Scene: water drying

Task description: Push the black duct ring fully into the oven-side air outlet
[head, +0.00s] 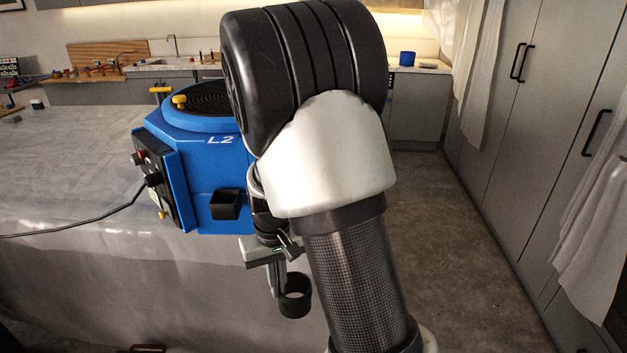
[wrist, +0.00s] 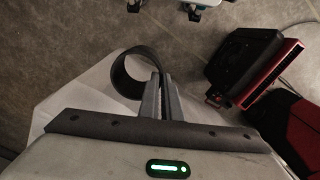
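The black duct ring (head: 296,307) hangs in the air in front of the table, below and right of the blue oven (head: 205,165) marked L2. My gripper (head: 280,282) is shut on the ring's wall. In the wrist view the ring (wrist: 153,60) sits at the left side of my nearly closed fingertips (wrist: 164,78). A square black fitting (head: 226,204) sticks out of the oven's front face; it looks like the air outlet, but its opening cannot be made out. The ring is clearly apart from it. My arm hides the oven's right side.
The oven stands on a cloth-covered table (head: 70,180), with a black cable (head: 85,226) running left from it. Grey cabinets (head: 545,130) line the right. Floor (head: 440,220) is open between. A red and black device (wrist: 245,65) shows in the wrist view.

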